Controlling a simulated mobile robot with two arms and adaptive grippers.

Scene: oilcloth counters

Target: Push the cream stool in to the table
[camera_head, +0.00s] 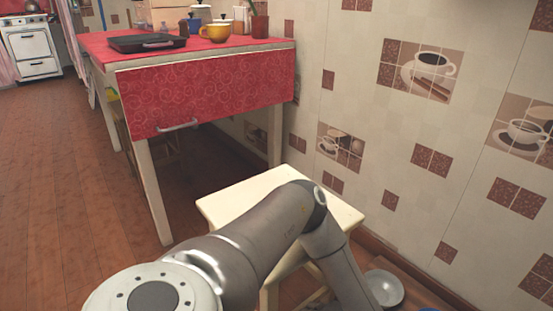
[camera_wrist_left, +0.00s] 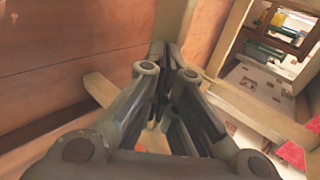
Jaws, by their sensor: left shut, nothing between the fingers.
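The cream stool (camera_head: 240,200) stands in front of the near end of the table, to the right of its near leg, with its seat apart from the red table end. My left arm passes over the seat in the head view and bends down at its right side, so part of the seat and legs is hidden. The table (camera_head: 215,85) has a red patterned cloth and cream legs. My left gripper (camera_wrist_left: 172,62) shows only in the left wrist view, shut and empty, with pale wooden bars around it. I cannot tell whether it touches the stool. My right gripper is out of view.
A black tray (camera_head: 147,43), a yellow pot (camera_head: 215,32) and a plant pot (camera_head: 260,26) are on the table. The tiled wall (camera_head: 400,140) is close on the right. A metal bowl (camera_head: 385,288) is low at right. The wooden floor (camera_head: 60,190) at left is clear.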

